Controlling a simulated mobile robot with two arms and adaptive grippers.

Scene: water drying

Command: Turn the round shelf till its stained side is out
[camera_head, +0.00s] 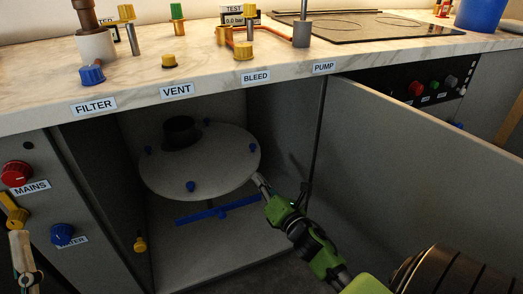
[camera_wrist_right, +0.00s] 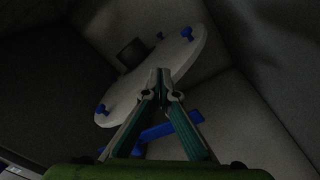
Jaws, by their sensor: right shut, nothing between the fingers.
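The round shelf (camera_head: 215,165) is a pale disc inside the open cabinet under the counter. Blue knobs stand around its rim, and a dark cylinder (camera_head: 181,132) stands toward its back left. I can make out no clear stain on the side I see. My right gripper (camera_head: 260,181) is shut and empty at the shelf's right front edge; I cannot tell whether it touches. The right wrist view shows its closed tips (camera_wrist_right: 160,74) in front of the shelf (camera_wrist_right: 185,58). My left gripper (camera_head: 20,238) is partly visible at the lower left, near a yellow knob.
A blue crossbar (camera_head: 218,210) sits below the shelf. The open cabinet door (camera_head: 430,150) stands to the right of my right arm. The counter edge (camera_head: 215,88) overhangs the opening. A panel with a red MAINS knob (camera_head: 16,173) is at left.

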